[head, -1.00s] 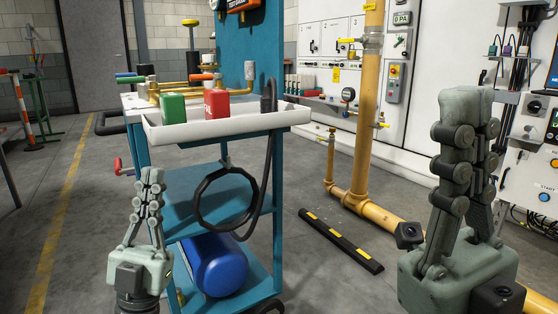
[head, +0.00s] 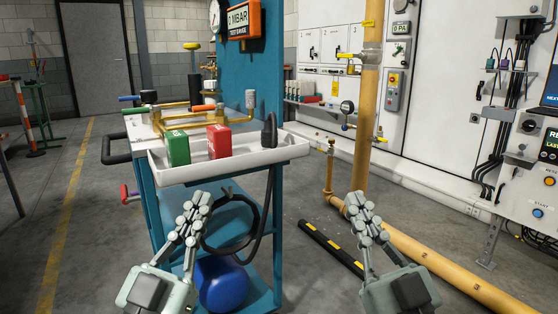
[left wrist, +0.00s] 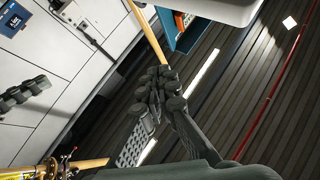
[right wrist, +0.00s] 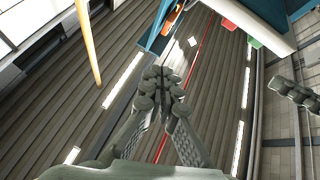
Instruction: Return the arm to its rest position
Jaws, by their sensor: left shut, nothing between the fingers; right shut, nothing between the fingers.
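My left gripper (head: 199,203) is shut and empty in the head view, raised in front of the blue cart with its fingers pointing up. It also shows shut in the left wrist view (left wrist: 160,78). My right gripper (head: 358,203) is shut and empty, upright in front of the yellow gas pipe and the floor strip. The right wrist view shows its fingertips together (right wrist: 160,78). The two grippers stand apart at about the same height, and neither visibly holds anything.
The blue cart (head: 143,210) carries a white tray (head: 250,164) with a green box (head: 176,148) and a red box (head: 217,140). A yellow pipe (head: 367,110) stands right of it. A control panel (head: 533,190) is at far right. Open floor lies left.

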